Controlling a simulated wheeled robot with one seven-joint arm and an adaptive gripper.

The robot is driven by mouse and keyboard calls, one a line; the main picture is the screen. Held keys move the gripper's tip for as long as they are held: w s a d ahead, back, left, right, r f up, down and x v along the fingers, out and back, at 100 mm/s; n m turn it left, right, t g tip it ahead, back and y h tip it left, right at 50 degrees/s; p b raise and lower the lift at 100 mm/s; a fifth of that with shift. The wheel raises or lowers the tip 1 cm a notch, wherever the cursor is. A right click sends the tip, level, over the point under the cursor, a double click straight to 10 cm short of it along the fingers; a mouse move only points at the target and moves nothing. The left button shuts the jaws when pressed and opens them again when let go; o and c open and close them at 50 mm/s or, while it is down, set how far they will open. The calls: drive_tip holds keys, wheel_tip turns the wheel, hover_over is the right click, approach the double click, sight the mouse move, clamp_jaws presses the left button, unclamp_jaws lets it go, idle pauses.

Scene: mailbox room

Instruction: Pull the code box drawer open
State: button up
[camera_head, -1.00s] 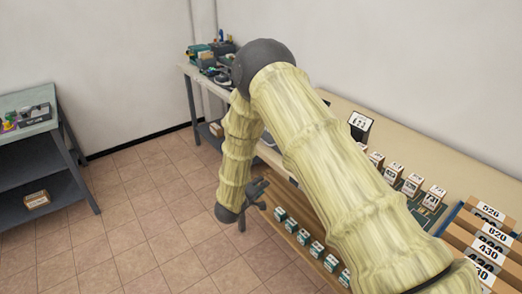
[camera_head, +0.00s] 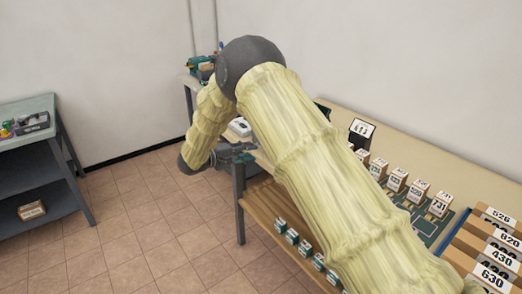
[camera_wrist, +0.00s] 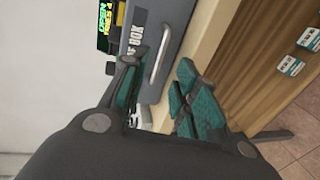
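The code box (camera_wrist: 151,30) is a grey box with a dark label, partly readable as "BOX", in the upper middle of the wrist view. A pale metal bar handle (camera_wrist: 160,55) stands out from its drawer front. My gripper (camera_wrist: 161,64) is open, its teal-padded fingers on either side of the handle's line. The handle appears at or just beyond the fingertips; I cannot tell whether they touch. In the head view my gripper (camera_head: 238,153) is at the near table edge, partly hidden by my arm. I cannot make out the code box there.
A display with green and yellow text (camera_wrist: 106,25) sits beside the code box. The wooden table edge (camera_wrist: 205,45) runs close to my right finger. Numbered small boxes (camera_head: 397,180) stand along the table, with several more on the lower shelf (camera_head: 292,236). The tiled floor at left is clear.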

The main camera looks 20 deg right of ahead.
drive_tip(key=x, duration=0.6)
drive_tip(key=shift+w+d+p, duration=0.15)
drive_tip(key=shift+d+p, duration=0.15)
drive_tip(key=shift+d, duration=0.05)
clamp_jaws()
